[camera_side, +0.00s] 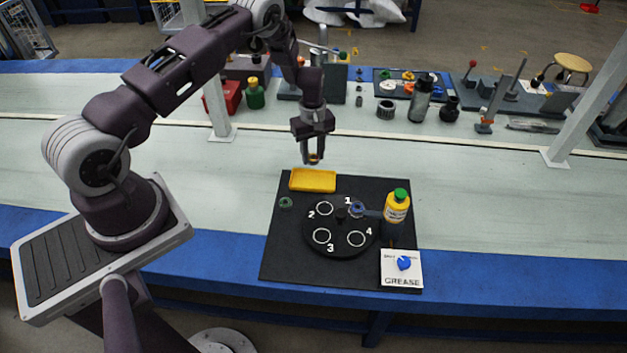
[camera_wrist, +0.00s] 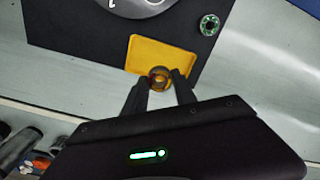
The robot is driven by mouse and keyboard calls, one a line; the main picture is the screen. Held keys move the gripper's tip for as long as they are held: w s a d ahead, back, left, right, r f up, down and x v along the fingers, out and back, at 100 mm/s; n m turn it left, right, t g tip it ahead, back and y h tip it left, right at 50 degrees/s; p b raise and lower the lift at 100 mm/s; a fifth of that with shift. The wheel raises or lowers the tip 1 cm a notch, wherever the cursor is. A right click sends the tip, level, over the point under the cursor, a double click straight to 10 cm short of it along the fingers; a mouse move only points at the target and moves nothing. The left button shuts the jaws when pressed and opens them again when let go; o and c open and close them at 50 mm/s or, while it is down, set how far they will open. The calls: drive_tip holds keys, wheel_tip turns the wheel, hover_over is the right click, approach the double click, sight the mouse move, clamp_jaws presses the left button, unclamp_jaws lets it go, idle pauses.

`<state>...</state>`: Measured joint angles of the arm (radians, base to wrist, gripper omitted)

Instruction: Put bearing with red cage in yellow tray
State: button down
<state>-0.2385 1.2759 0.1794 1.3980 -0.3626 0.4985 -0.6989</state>
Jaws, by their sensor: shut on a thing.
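My gripper (camera_side: 312,161) is shut on a small ring-shaped bearing (camera_wrist: 160,78), which looks orange-brown; its cage colour is hard to tell. The fingers also show in the wrist view (camera_wrist: 160,86), one on each side of the bearing. The held bearing is a small spot (camera_side: 314,158) in the side view. The yellow tray (camera_side: 313,181) lies flat at the back edge of the black mat and looks empty. In the wrist view the bearing overlaps the edge of the tray (camera_wrist: 150,50) nearest the gripper. In the side view it hangs above the tray's far side.
A green-caged bearing (camera_side: 286,202) lies on the black mat (camera_side: 283,250). A black round plate (camera_side: 340,236) has numbered spots, with a blue bearing (camera_side: 357,209) at spot 1. A yellow bottle (camera_side: 397,207) with a green cap and a GREASE pad (camera_side: 402,275) stand right.

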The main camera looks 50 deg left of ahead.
sight(313, 181)
wheel_tip(313, 181, down, 9)
drive_tip(key=shift+r, duration=0.15)
drive_tip(key=c, duration=1)
unclamp_jaws()
